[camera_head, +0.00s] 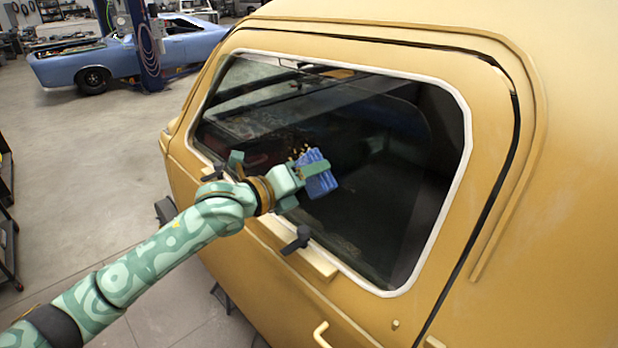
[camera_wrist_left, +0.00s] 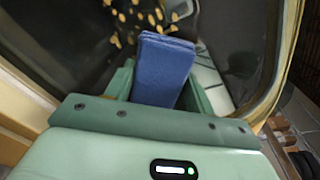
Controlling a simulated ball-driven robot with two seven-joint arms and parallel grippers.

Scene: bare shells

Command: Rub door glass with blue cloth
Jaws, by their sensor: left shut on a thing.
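The blue cloth (camera_head: 317,174) is a folded pad held in my left gripper (camera_head: 305,172), which is shut on it. In the left wrist view the cloth (camera_wrist_left: 163,68) stands up between the green fingers of the gripper (camera_wrist_left: 160,85). The door glass (camera_head: 390,150) is a dark pane in a white seal on the yellow vehicle door. The cloth is in front of the glass, left of its middle; I cannot tell whether they touch. Several tan specks (camera_wrist_left: 135,22) show on the glass beyond the cloth, and some show just above the gripper. My right gripper is not in view.
The yellow door (camera_head: 500,130) surrounds the glass. A dark handle (camera_head: 297,240) and a yellow ledge (camera_head: 318,262) stick out below the pane. A blue car (camera_head: 130,55) and a dark blue lift post (camera_head: 146,45) stand at the back left. Open floor (camera_head: 100,150) lies left.

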